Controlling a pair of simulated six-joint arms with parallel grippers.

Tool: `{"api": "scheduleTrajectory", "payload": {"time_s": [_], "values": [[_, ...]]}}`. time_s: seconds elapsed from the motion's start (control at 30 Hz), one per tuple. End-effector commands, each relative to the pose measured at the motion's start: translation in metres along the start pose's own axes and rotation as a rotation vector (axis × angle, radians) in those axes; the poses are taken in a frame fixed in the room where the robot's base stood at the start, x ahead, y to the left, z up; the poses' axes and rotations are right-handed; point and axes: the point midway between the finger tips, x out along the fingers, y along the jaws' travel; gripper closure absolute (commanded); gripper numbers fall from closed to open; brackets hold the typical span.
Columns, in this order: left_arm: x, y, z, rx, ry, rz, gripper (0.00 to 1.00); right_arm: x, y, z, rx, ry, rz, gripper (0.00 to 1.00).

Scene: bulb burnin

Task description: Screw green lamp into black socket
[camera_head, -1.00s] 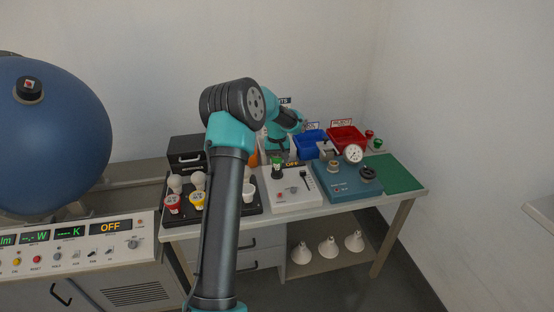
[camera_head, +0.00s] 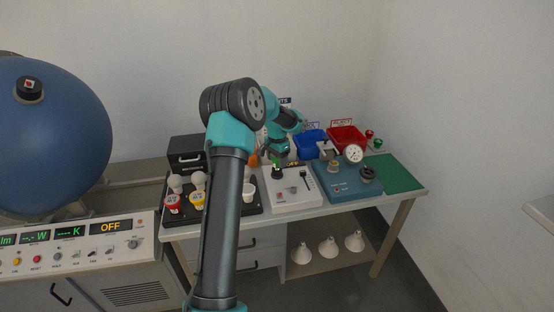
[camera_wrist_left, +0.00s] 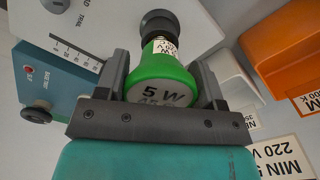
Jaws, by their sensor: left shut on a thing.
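The green lamp (camera_wrist_left: 165,70), marked 5 W on its pale end, stands on the black socket (camera_wrist_left: 158,24) in the left wrist view. Its white labelled part meets the socket; how deep it sits I cannot tell. My left gripper (camera_wrist_left: 162,72) is shut on the lamp's green body, one finger on each side. In the head view the lamp (camera_head: 276,162) is small and partly covered by my gripper. The black socket (camera_head: 277,173) is on the white tester box (camera_head: 298,197). My right gripper is not in view.
A black tray (camera_head: 222,208) with several bulbs is left of the tester. A teal gauge box (camera_head: 345,185) is right of it. Blue (camera_head: 311,140) and red (camera_head: 347,137) bins stand behind. A green mat (camera_head: 400,177) lies clear at the right.

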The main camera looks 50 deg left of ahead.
Motion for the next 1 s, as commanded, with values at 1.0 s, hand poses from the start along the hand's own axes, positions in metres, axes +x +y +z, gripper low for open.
{"api": "scheduleTrajectory", "payload": {"time_s": [1.0], "values": [[-0.0002,-0.0005,-0.0002,0.652,0.001,-0.001,0.36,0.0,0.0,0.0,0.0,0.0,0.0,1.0]]}}
